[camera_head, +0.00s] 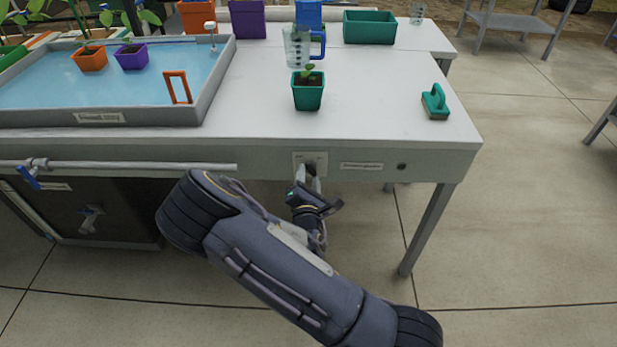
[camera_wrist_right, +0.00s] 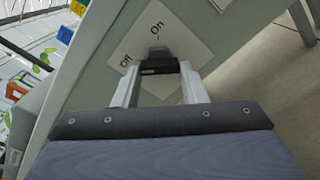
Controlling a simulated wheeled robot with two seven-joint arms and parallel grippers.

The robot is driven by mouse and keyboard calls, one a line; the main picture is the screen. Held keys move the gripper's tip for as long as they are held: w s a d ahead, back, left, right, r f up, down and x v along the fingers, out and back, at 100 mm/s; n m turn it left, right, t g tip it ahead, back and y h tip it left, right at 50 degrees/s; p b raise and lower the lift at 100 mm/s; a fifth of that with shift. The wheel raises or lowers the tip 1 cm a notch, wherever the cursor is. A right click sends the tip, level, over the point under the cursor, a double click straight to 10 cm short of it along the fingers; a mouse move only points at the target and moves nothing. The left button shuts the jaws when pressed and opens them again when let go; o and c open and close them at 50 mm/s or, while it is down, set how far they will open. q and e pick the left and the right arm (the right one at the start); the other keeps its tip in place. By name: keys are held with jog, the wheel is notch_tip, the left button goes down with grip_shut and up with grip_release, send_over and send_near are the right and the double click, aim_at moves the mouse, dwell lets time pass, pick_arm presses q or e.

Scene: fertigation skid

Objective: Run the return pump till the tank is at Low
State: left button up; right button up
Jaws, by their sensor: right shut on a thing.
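A pale switch plate (camera_head: 301,157) sits on the table's front edge. In the right wrist view the plate (camera_wrist_right: 185,42) reads "Off" and "On", with a black switch handle (camera_wrist_right: 159,66) on it. My right gripper (camera_head: 312,174) is at the plate, its fingers shut on the handle. Which mark the handle points to is unclear. A dark tank (camera_head: 120,222) with a tap stands under the table at left; its level is not visible. A grey-walled tray (camera_head: 215,85) with a blue inside lies above. My left gripper is not in view.
A green pot with a seedling (camera_head: 308,95), a clear jug (camera_head: 297,45) and a green-handled brush (camera_head: 435,102) stand on the table. A small dark round fitting (camera_head: 401,166) is right of the plate. A pale pipe (camera_head: 130,166) runs along the front left.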

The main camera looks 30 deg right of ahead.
jog(key=o, duration=1)
jog(key=v, duration=0.8)
jog(key=shift+w+d+f, duration=0.1)
